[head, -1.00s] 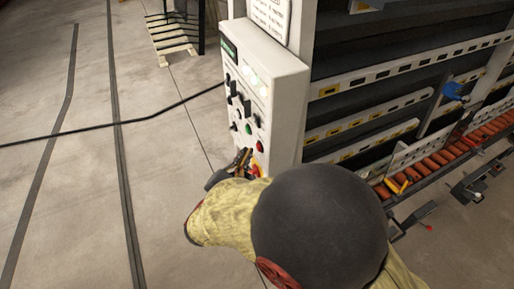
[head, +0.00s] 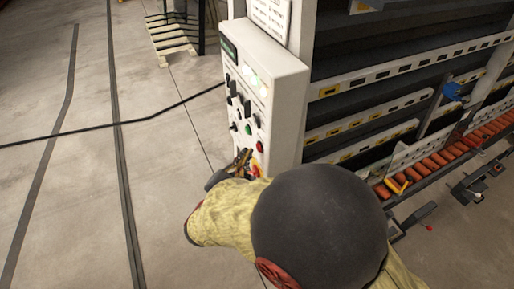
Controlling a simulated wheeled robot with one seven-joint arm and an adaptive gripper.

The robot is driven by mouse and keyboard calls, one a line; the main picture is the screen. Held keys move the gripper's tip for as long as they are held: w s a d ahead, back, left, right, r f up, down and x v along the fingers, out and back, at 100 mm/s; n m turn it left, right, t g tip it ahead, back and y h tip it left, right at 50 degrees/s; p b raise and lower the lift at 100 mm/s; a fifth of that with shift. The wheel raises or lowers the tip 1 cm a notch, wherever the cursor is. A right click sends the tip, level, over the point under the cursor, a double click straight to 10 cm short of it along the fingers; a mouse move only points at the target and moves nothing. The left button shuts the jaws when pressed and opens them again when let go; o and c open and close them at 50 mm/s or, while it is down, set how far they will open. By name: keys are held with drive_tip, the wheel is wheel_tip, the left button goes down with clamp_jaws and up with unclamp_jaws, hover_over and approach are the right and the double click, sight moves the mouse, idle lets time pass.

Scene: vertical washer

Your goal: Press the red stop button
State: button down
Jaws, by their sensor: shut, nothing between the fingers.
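The white control box (head: 284,105) stands at the picture's centre with its button panel facing left. A red button (head: 260,146) shows on the panel's lower right. Below it, a red and yellow button (head: 256,169) is partly hidden behind my gripper and arm. My gripper (head: 243,157) is shut and empty, at the lower part of the panel, close to the red and yellow button. Whether the fingertips touch the panel or the button cannot be told from this view.
Black switches, a green button (head: 248,129) and a small display (head: 229,48) are on the same panel. The washer with orange rollers (head: 436,158) stands to the right. A black cable (head: 120,122) crosses the left side.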

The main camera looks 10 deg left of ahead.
drive_tip(key=shift+d, duration=0.1)
drive_tip(key=shift+w+d, duration=0.25)
drive_tip(key=shift+d, duration=0.05)
drive_tip(key=shift+w+d+b, duration=0.25)
drive_tip(key=shift+d+b, duration=0.2)
idle(1.2)
drive_tip(key=shift+a, duration=0.1)
drive_tip(key=shift+s+a, duration=0.5)
drive_tip(key=shift+a, duration=0.2)
drive_tip(key=s+a, duration=0.1)
drive_tip(key=a, duration=0.2)
drive_tip(key=s+a, duration=0.1)
drive_tip(key=shift+s+a+b, duration=0.15)
drive_tip(key=shift+s+b, duration=0.15)
drive_tip(key=shift+b, duration=0.1)
idle(0.8)
